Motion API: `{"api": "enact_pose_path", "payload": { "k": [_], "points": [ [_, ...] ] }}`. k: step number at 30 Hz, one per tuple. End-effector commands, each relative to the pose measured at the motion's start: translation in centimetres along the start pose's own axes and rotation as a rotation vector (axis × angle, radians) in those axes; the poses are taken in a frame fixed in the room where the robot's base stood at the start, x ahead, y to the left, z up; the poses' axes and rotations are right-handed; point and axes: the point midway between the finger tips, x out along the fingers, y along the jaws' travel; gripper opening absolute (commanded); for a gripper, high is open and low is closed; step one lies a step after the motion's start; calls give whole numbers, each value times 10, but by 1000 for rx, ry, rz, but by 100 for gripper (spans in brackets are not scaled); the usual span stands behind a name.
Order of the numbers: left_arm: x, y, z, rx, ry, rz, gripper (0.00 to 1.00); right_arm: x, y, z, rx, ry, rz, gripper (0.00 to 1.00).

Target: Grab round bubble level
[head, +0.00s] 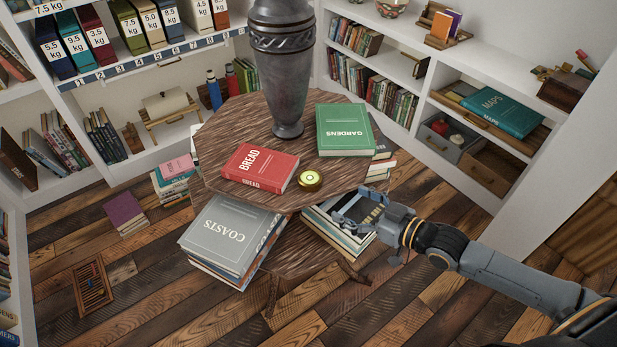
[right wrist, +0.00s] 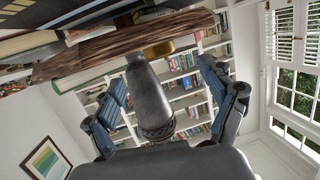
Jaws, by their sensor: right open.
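The round bubble level (head: 310,180), a brass disc with a yellow-green face, lies on the octagonal wooden table top (head: 222,187) near its front right edge. My right gripper (head: 360,205) is open and empty, just off the table's right edge, to the right of and apart from the level. In the right wrist view its two fingers (right wrist: 160,78) stand wide apart, with the vase behind. My left gripper is not in view.
A red BREAD book (head: 260,168) lies close left of the level, and a green GARDENS book (head: 345,130) lies behind it. A tall grey vase (head: 285,80) stands at the back. Books, including COASTS (head: 230,235), lie on the lower tier. Shelves surround the table.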

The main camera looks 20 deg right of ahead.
Motion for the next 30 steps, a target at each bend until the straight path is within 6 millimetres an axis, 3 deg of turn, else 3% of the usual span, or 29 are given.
{"api": "enact_pose_path", "payload": {
  "k": [5, 18, 26, 30],
  "points": [
    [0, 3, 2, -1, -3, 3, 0, 2, 15, -10, 0, 46, 8, 84],
    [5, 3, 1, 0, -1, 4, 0, 68, 14, -14, 0, 48, 8, 84],
    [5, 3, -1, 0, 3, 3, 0, 87, 13, -15, -1, 45, 7, 84],
    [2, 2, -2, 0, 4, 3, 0, 105, 8, -18, 2, 48, 7, 84]
  ]
}}
